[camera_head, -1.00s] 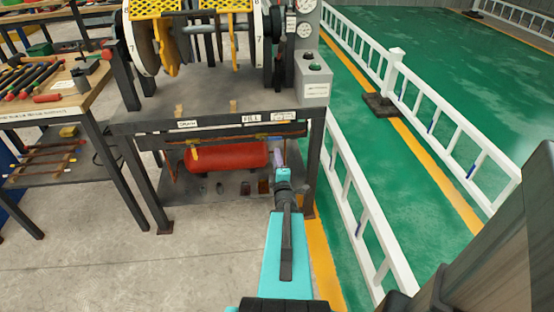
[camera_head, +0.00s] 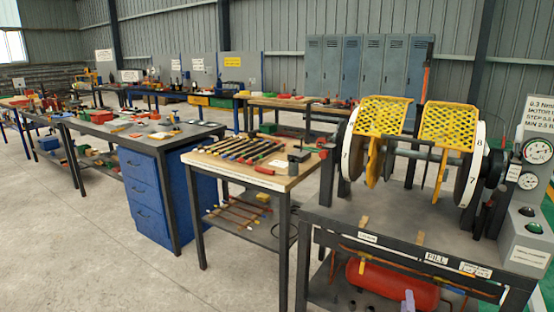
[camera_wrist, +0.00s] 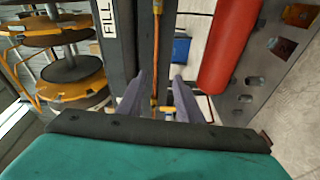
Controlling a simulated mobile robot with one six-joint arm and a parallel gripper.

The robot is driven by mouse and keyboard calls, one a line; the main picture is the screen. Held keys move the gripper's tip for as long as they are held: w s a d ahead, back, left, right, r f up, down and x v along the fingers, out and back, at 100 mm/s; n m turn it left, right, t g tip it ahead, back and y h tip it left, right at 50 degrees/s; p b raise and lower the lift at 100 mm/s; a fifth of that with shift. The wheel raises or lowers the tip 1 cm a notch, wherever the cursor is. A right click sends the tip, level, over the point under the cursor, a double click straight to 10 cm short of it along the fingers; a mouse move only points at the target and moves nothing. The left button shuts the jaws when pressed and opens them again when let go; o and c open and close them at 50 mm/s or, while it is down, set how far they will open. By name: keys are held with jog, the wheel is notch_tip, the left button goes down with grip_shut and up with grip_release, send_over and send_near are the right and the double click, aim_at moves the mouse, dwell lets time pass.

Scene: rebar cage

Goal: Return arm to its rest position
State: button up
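My gripper (camera_wrist: 157,85) shows in the wrist view as two grey-purple fingers set apart with nothing held between them. Through the gap I see the dark frame of the machine bench (camera_wrist: 122,40) and an orange hose (camera_wrist: 156,60) behind. In the head view only a small purple fingertip (camera_head: 408,302) shows at the bottom edge, in front of the bench's lower shelf. The rest of my arm is outside that view.
A red tank (camera_head: 392,287) sits under the bench; it also shows close by in the wrist view (camera_wrist: 230,45). The bench carries yellow guards (camera_head: 447,125) and gauges (camera_head: 538,151). A tool table (camera_head: 262,177) and blue drawers (camera_head: 146,195) stand left. The floor at lower left is clear.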

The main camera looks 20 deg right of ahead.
jog(key=w+a+f+n+y+p, duration=0.1)
jog(key=w+a+f+y, duration=0.1)
jog(key=w+a, duration=0.5)
jog(key=w+a+f+n+y+p, duration=0.1)
jog(key=w+a+f+y+p, duration=0.15)
jog(key=a, duration=0.85)
jog(key=s+a+f+g+y+p, duration=0.1)
jog(key=a+f+g+y, duration=0.1)
jog(key=a+f, duration=0.55)
jog(key=a+f+g+y+p, duration=0.15)
jog(key=a+f, duration=0.25)
jog(key=a, duration=0.6)
jog(key=s+a+f+m+g+y+p, duration=0.1)
jog(key=s+a+f+m+g, duration=0.1)
jog(key=s+a+f+g, duration=0.4)
jog(key=s+a+f+m+g+y, duration=0.1)
jog(key=s+a+f+m, duration=0.1)
jog(key=s+a, duration=0.4)
jog(key=s+r+m+g, duration=0.1)
jog(key=s+m+g, duration=0.6)
jog(key=s, duration=1.2)
jog(key=shift+s+a+g+y, duration=0.3)
jog(key=shift+a+g+y, duration=0.15)
jog(key=shift+g, duration=0.4)
